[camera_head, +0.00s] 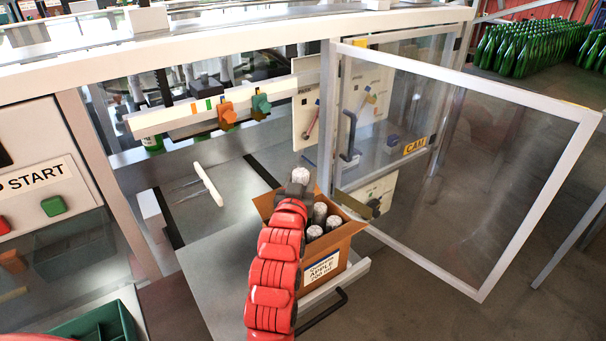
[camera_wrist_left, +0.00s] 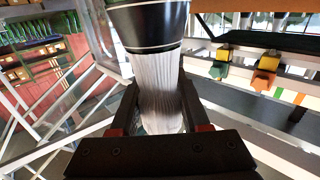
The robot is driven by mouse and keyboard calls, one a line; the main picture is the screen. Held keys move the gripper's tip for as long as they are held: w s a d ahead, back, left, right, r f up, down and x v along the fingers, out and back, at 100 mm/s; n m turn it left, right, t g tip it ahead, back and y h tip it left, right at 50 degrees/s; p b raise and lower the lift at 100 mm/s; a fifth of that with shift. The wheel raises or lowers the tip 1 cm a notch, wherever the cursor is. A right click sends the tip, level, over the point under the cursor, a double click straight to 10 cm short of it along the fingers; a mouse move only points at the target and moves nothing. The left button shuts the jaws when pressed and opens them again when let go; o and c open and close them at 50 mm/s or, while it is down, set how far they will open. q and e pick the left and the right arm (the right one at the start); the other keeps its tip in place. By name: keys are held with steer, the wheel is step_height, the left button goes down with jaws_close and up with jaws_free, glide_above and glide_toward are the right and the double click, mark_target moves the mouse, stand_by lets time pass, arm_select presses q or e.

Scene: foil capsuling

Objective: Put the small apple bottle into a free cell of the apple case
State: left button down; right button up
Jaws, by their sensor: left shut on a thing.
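The apple case (camera_head: 353,240) is an open cardboard box with a white label reading APPLE, below the middle of the head view. Several bottles with silver foil tops (camera_head: 320,212) stand in its right part; my red arm hides the left part. My left gripper (camera_wrist_left: 160,105) is shut on the silver foil neck of the small apple bottle (camera_wrist_left: 150,22), whose dark body shows above it in the left wrist view. In the head view a silver top (camera_head: 300,174) shows at the arm's end, over the case's far left edge; the bottle's lower part is hidden. My right gripper is not in view.
A clear framed door (camera_head: 465,160) stands open right of the case. A black handle (camera_head: 325,308) is in front of the case. A white bar with thin rods (camera_head: 208,184) lies on the metal worktop (camera_head: 215,235). A green crate (camera_head: 125,318) is at bottom left.

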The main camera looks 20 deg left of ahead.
arm_select(q)
steer(key=shift+f, duration=0.4)
steer(key=shift+c, duration=1.5)
jaws_free()
steer(key=shift+s+d+f+b, duration=0.15)
steer(key=shift+s+f+b, duration=0.1)
steer(key=shift+s+b, duration=0.3)
steer(key=s+d+p, duration=0.2)
steer(key=s+p, duration=1.2)
steer(key=s, duration=0.2)
steer(key=shift+s+r, duration=0.15)
steer(key=shift+r, duration=0.15)
